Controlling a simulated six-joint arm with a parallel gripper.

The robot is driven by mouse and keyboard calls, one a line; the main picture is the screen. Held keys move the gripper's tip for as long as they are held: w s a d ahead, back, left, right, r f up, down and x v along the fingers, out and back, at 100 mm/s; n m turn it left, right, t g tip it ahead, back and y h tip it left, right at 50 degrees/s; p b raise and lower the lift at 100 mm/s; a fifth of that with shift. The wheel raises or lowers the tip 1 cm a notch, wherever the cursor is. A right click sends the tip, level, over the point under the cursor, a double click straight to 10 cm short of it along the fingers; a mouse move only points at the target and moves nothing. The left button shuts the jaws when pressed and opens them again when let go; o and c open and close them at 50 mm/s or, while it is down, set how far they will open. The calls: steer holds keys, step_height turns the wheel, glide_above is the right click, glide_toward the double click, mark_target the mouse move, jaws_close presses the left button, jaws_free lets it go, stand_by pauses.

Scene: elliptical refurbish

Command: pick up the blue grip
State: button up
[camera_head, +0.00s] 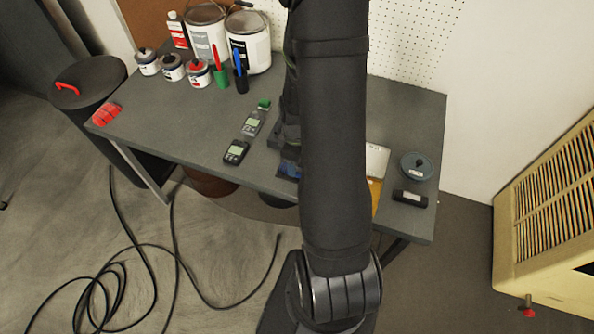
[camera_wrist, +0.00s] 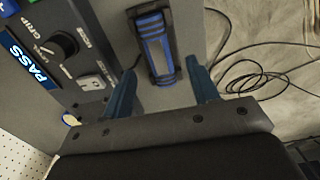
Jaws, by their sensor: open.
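The blue grip (camera_wrist: 155,48), a black and blue elongated handle with lighter grey-blue panels, lies on the grey table in the wrist view, at top centre. My gripper (camera_wrist: 161,66) is open, with one blue finger on each side of the grip's near end. Gaps show between the fingers and the grip, and nothing is held. Whether the fingers are level with the grip or above it, I cannot tell. In the head view my arm hides most of this area; a small blue patch shows left of the arm, and I cannot tell whether it is grip or finger.
A dark panel box (camera_wrist: 72,45) with a knob, a GRIP label and a blue PASS strip stands close left of my gripper. Two handheld meters, cans (camera_head: 247,42) and a tape-like disc (camera_head: 416,166) are on the table (camera_head: 180,140). Cables lie on the floor beyond its edge.

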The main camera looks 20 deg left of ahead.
steer(key=shift+f, duration=2.05)
steer(key=shift+c, duration=0.2)
steer(key=c, duration=1)
